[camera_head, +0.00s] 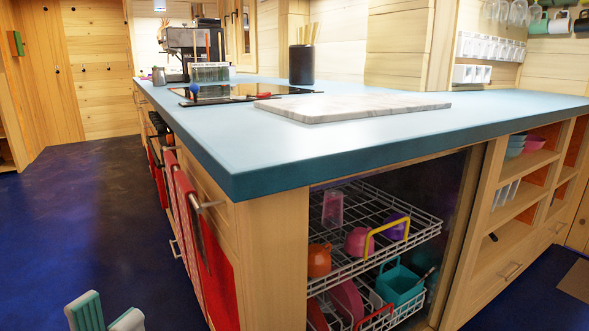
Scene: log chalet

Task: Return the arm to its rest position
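My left gripper (106,315) shows at the bottom left edge, low over the dark blue floor. Only its two white and teal fingertips are in view. They stand apart with nothing seen between them, and the rest of the arm is cut off by the frame. The gripper is left of the counter's wooden front and touches nothing that I can see. My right gripper and arm are not in view.
A blue counter (230,140) with a marble board (350,106) fills the middle. Below it is an open dishwasher-like rack (375,235) with cups. A red towel (190,230) hangs on the left side. The floor (75,215) at left is clear.

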